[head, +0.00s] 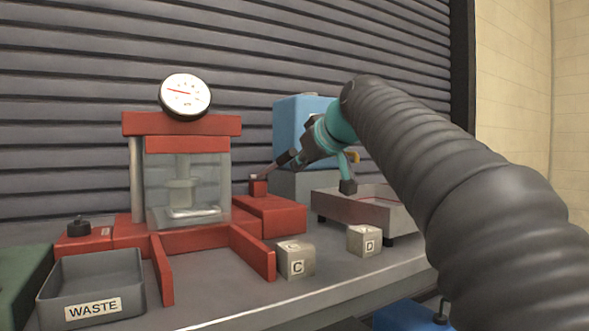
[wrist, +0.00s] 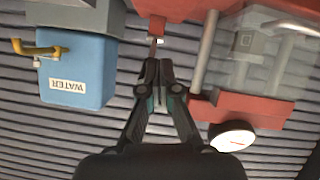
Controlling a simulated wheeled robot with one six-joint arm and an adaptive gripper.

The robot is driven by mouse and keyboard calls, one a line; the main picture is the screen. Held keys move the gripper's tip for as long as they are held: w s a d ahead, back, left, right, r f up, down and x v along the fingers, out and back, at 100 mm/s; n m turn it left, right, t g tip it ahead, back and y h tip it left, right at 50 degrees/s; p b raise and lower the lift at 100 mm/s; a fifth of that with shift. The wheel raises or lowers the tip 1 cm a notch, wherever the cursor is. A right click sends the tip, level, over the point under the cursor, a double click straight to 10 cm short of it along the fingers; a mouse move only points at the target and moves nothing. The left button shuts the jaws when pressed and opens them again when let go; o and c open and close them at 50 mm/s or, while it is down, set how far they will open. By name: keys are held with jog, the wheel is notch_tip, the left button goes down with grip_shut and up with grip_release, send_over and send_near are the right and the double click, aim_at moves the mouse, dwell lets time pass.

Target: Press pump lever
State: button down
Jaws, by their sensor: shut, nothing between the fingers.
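The red press (head: 182,127) stands on the bench with a round dial gauge (head: 185,96) on top; the press also shows upside down in the wrist view (wrist: 240,106). The pump is a red block (head: 270,214) at its right with a small red lever mount (head: 258,187). A thin lever rod (wrist: 153,48) runs from the mount toward my fingertips. My gripper (head: 292,160) is shut, close to the rod's outer end, and shows in the wrist view (wrist: 158,64). I cannot tell whether it touches the rod.
A blue water tank (wrist: 76,72) with a yellow tap stands behind my gripper. A metal tray (head: 335,207) is at right. Cubes C (head: 295,260) and D (head: 364,241) lie near the front edge. A waste bin (head: 92,285) is at front left.

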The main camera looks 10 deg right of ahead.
jog(key=s+d+r, duration=0.1)
jog(key=s+d, duration=0.1)
jog(key=s, duration=0.3)
jog(key=shift+s, duration=0.35)
dwell(0.3)
jog(key=shift+a, duration=0.15)
dwell(0.6)
